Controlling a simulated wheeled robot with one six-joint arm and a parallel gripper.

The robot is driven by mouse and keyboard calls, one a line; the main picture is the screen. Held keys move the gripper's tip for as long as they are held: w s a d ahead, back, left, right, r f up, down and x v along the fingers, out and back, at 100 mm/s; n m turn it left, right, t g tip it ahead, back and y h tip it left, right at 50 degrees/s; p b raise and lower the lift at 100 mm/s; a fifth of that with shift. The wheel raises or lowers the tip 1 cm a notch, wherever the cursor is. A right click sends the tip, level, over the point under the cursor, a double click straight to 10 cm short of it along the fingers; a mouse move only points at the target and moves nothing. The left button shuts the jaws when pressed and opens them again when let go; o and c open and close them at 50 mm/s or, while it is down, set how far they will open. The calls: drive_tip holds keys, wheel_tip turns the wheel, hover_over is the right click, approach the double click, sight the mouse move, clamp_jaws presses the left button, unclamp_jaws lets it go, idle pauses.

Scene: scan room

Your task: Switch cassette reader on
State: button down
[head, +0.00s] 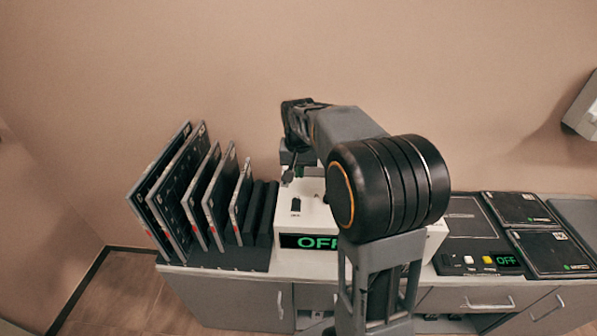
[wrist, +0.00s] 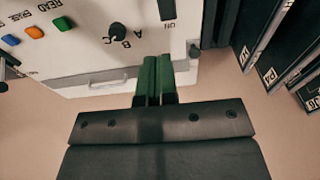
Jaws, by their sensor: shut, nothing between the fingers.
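The cassette reader is a white box (head: 316,214) on the counter in the head view, partly hidden by my arm. Its front display (head: 305,242) reads green OFF. A dark switch (head: 295,204) sits on its top panel; its dark body also shows at the top edge of the wrist view (wrist: 166,9), beside an ON label. My gripper (head: 289,176) is above the panel, behind the switch in the head view. In the wrist view, its green fingers (wrist: 158,61) are together and empty, pointing at the panel near the switch. I cannot tell whether they touch the panel.
A rack (head: 213,256) of dark cassettes (head: 181,188) stands close to the reader's left. A black knob (wrist: 117,31) and coloured buttons (wrist: 35,31) are on the reader's panel. A dark device (head: 473,222) with its own OFF display and flat panels (head: 520,208) lie to the right.

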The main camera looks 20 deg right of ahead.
drive_tip(key=s+a+n+t, duration=0.1)
drive_tip(key=s+a+n, duration=0.1)
drive_tip(key=s, duration=0.7)
drive_tip(key=s+a+r+n+t, duration=0.1)
drive_tip(key=s+a+n+t, duration=0.1)
drive_tip(key=s+a, duration=0.3)
drive_tip(key=shift+s+a+r+n+y, duration=0.25)
drive_tip(key=shift+s+n, duration=0.35)
drive_tip(key=shift+s, duration=1.8)
drive_tip(key=shift+d, duration=0.1)
